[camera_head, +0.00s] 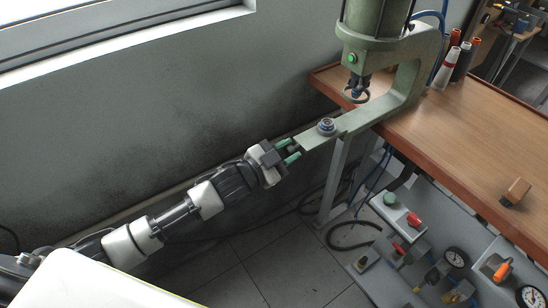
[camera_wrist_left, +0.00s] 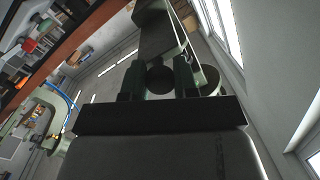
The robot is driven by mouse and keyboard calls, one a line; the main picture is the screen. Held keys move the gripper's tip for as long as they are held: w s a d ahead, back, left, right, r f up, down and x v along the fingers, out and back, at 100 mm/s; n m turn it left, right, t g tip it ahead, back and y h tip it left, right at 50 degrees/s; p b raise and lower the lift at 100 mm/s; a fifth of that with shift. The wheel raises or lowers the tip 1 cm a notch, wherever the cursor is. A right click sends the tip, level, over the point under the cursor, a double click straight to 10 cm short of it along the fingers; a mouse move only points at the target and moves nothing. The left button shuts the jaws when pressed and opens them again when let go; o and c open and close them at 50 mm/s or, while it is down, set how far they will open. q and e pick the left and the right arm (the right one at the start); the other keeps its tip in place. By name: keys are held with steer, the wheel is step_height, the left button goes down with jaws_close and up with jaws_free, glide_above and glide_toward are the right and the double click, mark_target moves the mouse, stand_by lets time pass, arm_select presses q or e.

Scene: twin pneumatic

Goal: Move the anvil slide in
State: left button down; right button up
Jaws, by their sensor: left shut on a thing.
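The anvil slide (camera_head: 349,122) is a flat green bar that sticks out to the left from the base of the green press (camera_head: 412,75). A round blue-grey anvil (camera_head: 326,126) sits on it, to the left of and clear of the press ram (camera_head: 356,90). My left gripper (camera_head: 289,152) is at the slide's outer end, its green fingers shut on a knob there. In the left wrist view, the dark round knob (camera_wrist_left: 160,79) shows between the two fingers, with the slide's underside (camera_wrist_left: 157,38) beyond it. My right gripper is not in view.
The wall (camera_head: 150,110) runs behind my left arm. The floor below the slide is mostly clear.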

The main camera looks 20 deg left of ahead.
mark_target(317, 135)
arm_select(q)
steer(key=x, duration=0.4)
steer(key=b+x, duration=0.1)
steer(key=x, duration=0.3)
steer(key=shift+w+d, duration=0.15)
steer(key=shift+d, duration=0.35)
steer(key=shift+r, duration=0.1)
steer(key=c, duration=1.2)
jaws_free()
steer(key=shift+c, duration=0.2)
steer(key=o, duration=0.4)
steer(key=shift+w+d, duration=0.15)
steer(key=b+v, duration=0.1)
steer(key=v, duration=0.8)
steer(key=shift+s+a, duration=0.25)
steer(key=shift+a, duration=0.05)
steer(key=shift+s+a, duration=0.3)
steer(key=shift+s, duration=0.2)
